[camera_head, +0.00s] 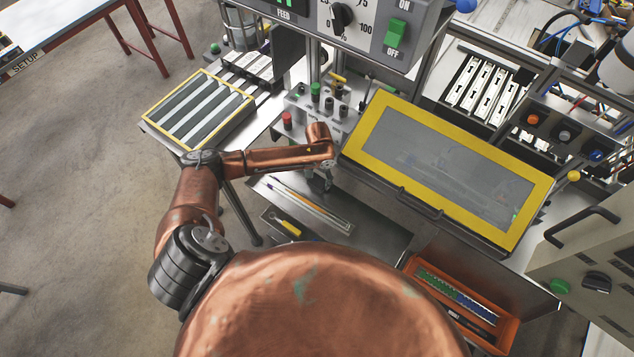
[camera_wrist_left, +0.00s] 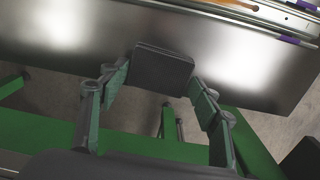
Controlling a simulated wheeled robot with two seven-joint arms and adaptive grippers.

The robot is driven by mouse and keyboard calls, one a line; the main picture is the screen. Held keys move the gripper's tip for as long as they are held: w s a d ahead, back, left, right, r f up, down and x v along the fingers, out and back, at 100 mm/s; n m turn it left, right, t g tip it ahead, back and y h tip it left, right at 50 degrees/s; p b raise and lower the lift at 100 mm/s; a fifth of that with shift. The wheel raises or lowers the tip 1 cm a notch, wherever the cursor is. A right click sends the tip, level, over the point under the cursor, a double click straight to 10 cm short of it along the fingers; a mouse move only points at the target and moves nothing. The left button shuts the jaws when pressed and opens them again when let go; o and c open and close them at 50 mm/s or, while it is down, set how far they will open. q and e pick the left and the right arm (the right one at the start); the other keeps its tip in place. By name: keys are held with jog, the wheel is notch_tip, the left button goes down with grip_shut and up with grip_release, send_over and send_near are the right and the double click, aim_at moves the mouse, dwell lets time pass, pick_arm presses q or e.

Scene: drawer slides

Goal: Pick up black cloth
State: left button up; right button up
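My left gripper (camera_head: 326,184) points down over the steel worktop, left of the yellow-framed panel in the head view. In the left wrist view its two fingers (camera_wrist_left: 162,78) are partly closed, with their tips at both sides of a small dark rectangular piece, which looks like the folded black cloth (camera_wrist_left: 163,66). The tips appear to press on its sides. The cloth is seen against the edge of the steel surface. I cannot make the cloth out in the head view. My right gripper is not in view.
A yellow-framed panel (camera_head: 373,137) stands right of the gripper. A control block with buttons (camera_head: 287,121) is just behind it. A tray with pencils (camera_head: 333,222) and an orange bin (camera_head: 411,268) lie nearer. A slide rack (camera_head: 158,127) is at left.

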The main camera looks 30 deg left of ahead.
pick_arm(q)
jog(key=c, duration=0.7)
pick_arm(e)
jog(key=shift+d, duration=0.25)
pick_arm(q)
jog(key=shift+r, duration=0.1)
jog(key=shift+r, duration=0.65)
jog(key=s+d+r, duration=0.1)
jog(key=r, duration=0.1)
jog(key=s+r, duration=0.1)
jog(key=r, duration=0.1)
jog(key=s+d+r+p, duration=0.1)
jog(key=r, duration=0.1)
jog(key=shift+d+r, duration=0.3)
jog(key=shift+d, duration=0.05)
jog(key=s+d+r, duration=0.5)
jog(key=s+d, duration=0.1)
jog(key=s, duration=0.1)
jog(key=shift+s+d, duration=0.2)
jog(key=shift+s, duration=0.15)
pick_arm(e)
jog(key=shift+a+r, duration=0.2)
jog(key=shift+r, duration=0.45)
pick_arm(q)
jog(key=o, duration=0.5)
jog(key=c, duration=0.4)
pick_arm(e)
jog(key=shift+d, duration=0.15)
